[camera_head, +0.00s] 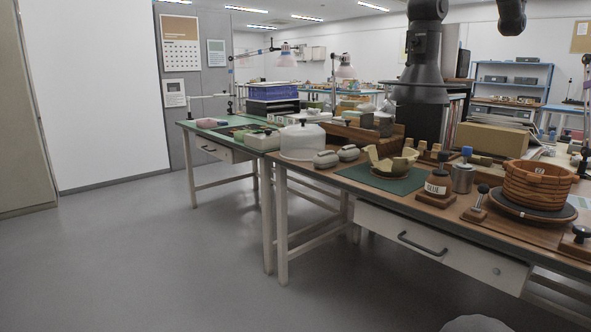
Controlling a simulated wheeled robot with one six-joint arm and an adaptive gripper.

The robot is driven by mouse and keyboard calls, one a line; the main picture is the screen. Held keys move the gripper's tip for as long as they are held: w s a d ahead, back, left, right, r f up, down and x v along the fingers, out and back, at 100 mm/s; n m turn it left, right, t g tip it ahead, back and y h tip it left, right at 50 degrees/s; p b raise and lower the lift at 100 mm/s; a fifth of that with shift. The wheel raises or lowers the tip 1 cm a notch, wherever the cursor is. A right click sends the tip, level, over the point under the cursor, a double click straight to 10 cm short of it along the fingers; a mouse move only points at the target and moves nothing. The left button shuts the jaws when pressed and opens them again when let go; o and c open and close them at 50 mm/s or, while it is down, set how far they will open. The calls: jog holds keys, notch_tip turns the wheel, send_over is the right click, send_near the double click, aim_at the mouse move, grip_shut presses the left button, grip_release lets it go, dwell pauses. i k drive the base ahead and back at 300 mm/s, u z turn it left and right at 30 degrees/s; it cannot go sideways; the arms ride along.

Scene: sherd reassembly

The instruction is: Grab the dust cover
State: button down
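The likely dust cover is a whitish dome (302,142) with a dark knob on top. It stands upright near the left end of the wooden workbench (330,178), close to the bench's front edge. Nothing covers its front, and I cannot tell what is under it. Dark arm parts hang in from the top right of the view, well to the right of the dome. No gripper fingers show, so I cannot see whether my gripper is open or shut.
Two grey rounded objects (326,159) sit right of the dome. A green-topped table (205,131) adjoins at left. Floor (160,260) in front is clear.

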aim_at(302, 142)
jog(key=z, duration=0.15)
jog(key=i, duration=1)
jog(key=u, duration=0.7)
jog(key=i, duration=1.05)
jog(key=u, duration=0.65)
